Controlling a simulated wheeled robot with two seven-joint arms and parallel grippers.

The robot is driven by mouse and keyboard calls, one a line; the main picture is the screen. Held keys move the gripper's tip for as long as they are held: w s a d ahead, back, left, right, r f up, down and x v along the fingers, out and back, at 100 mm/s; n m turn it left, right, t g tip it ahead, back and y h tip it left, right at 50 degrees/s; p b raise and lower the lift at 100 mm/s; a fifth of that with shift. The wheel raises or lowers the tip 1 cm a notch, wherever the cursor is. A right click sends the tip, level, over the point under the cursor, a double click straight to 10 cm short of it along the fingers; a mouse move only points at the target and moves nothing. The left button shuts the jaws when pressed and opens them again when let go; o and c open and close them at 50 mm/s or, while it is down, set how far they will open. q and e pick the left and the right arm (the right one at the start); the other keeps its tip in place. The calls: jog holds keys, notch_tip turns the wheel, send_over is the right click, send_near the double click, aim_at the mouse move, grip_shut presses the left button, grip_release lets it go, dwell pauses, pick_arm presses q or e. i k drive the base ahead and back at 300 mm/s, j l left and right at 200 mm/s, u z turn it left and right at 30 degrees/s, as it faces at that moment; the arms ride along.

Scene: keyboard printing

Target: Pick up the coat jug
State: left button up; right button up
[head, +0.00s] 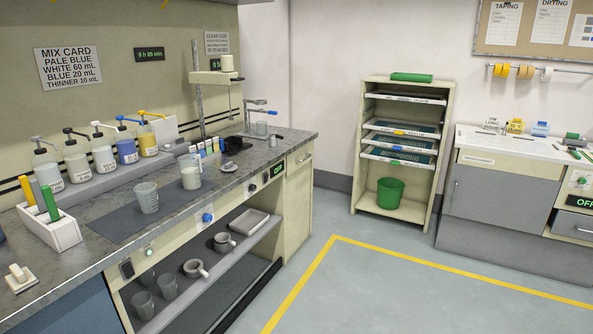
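No label I can read marks any vessel as the coat jug. On the dark mat (110,226) of the left counter stand a clear, graduated jug (148,197) and a smaller vessel with white contents (191,179). I cannot tell which of these is the coat jug. Neither of my grippers shows in the head view.
Several pump bottles (103,150) line the back of the counter. A white holder (52,232) with coloured handles stands at the near left. A stand (198,90) rises at the far end. A rack (395,150) with a green bin (388,192) stands beyond. The grey floor (380,290) is clear.

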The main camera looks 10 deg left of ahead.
aim_at(190, 165)
jog(key=i+u, duration=0.15)
jog(key=i, duration=0.3)
jog(key=i+l+u, duration=0.15)
jog(key=i, duration=0.25)
jog(key=i+l+u, duration=0.1)
jog(key=i, duration=0.35)
jog(key=i+l+u, duration=0.15)
jog(key=i, duration=0.25)
